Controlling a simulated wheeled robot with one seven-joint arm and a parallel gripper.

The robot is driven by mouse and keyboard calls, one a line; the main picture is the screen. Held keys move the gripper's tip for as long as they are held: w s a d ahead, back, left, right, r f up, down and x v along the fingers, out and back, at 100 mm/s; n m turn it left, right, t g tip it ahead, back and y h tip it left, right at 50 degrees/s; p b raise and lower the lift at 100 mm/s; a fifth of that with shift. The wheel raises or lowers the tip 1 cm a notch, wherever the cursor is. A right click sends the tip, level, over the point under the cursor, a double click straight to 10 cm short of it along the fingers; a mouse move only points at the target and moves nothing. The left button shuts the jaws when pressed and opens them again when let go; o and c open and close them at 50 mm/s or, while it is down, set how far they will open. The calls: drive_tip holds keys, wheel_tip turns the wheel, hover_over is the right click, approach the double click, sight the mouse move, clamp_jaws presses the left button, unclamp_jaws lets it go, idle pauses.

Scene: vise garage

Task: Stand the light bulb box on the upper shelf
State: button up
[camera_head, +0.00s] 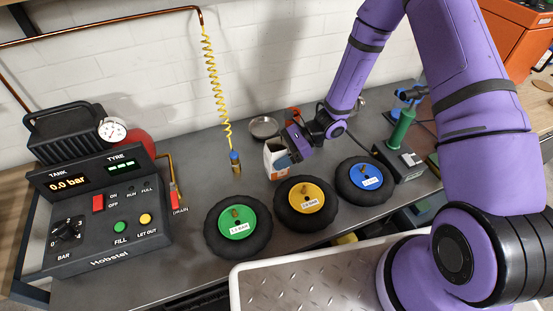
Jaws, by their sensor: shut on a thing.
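A small white box with coloured patches (277,160), which looks like the light bulb box, is upright behind the yellow-hubbed wheel. My gripper (291,147) is shut on it from the right side and covers part of it. The box is at or just above the grey bench top; I cannot tell whether it touches. I cannot tell whether this is the upper shelf.
Wheels with green (238,222), yellow (304,197) and blue (367,177) hubs lie in front of the box. A yellow coiled hose (214,82) hangs left of it. A round metal dish (264,128) is behind. The tyre inflator panel (105,205) fills the left.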

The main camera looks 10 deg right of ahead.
wheel_tip(320, 180, up, 8)
drive_tip(key=shift+f, duration=0.2)
